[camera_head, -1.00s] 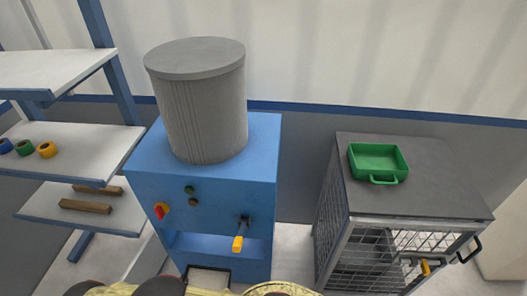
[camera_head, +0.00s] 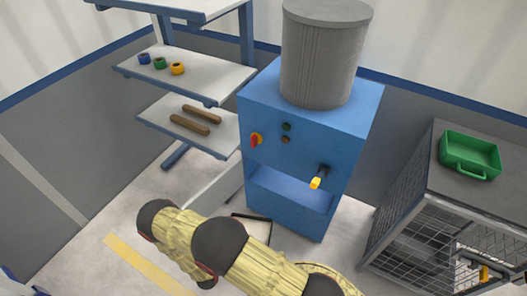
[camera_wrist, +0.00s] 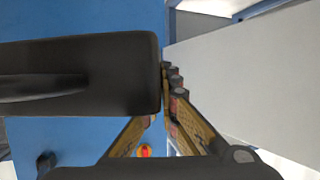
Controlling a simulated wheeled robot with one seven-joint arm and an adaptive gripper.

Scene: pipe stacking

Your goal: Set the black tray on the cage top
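In the wrist view, a black tray (camera_wrist: 80,75) with rounded corners and a raised ridge fills the left side and runs out of frame. My gripper (camera_wrist: 166,95) is at its right edge, with the fingers close together on that edge. The tray hides part of the left finger. The cage (camera_head: 435,225) stands at the right of the head view, with a grey top (camera_head: 466,203). A green tray (camera_head: 469,156) with a handle sits on the far part of that top.
A blue machine (camera_head: 290,170) bearing a grey cylinder (camera_head: 322,55) stands left of the cage. Its red and yellow switch (camera_head: 256,140) faces front. A shelf rack (camera_head: 205,75) with coloured rings and brown bars is at the left. The cage top is bare in front of the green tray.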

